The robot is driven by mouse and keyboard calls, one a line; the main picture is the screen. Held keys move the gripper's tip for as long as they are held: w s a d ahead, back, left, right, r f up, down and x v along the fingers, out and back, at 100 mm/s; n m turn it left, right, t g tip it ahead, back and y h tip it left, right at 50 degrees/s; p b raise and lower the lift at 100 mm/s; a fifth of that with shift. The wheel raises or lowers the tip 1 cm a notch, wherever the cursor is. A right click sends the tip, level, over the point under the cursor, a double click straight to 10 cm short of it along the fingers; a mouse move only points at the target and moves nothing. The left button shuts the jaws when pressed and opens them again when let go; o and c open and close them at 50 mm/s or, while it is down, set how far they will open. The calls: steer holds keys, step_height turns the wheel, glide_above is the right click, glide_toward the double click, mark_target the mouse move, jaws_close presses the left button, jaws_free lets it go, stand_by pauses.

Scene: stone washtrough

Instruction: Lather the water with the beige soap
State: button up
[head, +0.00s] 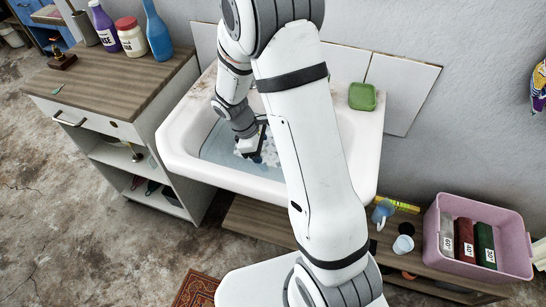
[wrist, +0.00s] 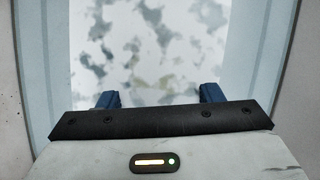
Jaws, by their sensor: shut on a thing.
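The white washtrough (head: 270,186) stands against the wall, with bluish water (head: 216,146) in it. White foam (head: 270,154) lies in patches on the water around my gripper (head: 250,142). In the wrist view the foam (wrist: 165,45) covers much of the surface, with grey-green gaps. My gripper (wrist: 160,97) points down into the trough, its two blue fingers apart but closed on the beige soap. The soap itself is hidden behind the gripper body and foam.
A wooden-topped cabinet (head: 110,85) at left carries a purple bottle (head: 104,28), a white jar with red lid (head: 131,38) and a blue bottle (head: 157,32). A pink crate (head: 487,268) with several packs stands on a low bench at right. The trough walls surround my gripper closely.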

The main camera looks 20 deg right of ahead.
steer(key=shift+w+a, duration=0.25)
steer(key=shift+a, duration=0.1)
steer(key=shift+s+d, duration=0.1)
steer(key=s+d, duration=0.2)
steer(key=d, duration=0.1)
steer(key=s+d, duration=0.1)
steer(key=shift+s+d, duration=0.25)
steer(key=shift+d, duration=0.15)
steer(key=shift+a, duration=0.1)
steer(key=w+a, duration=0.1)
steer(key=a, duration=0.1)
steer(key=w+a+p, duration=0.1)
steer(key=w+a, duration=0.1)
steer(key=shift+w+a, duration=0.3)
steer(key=shift+a, duration=0.1)
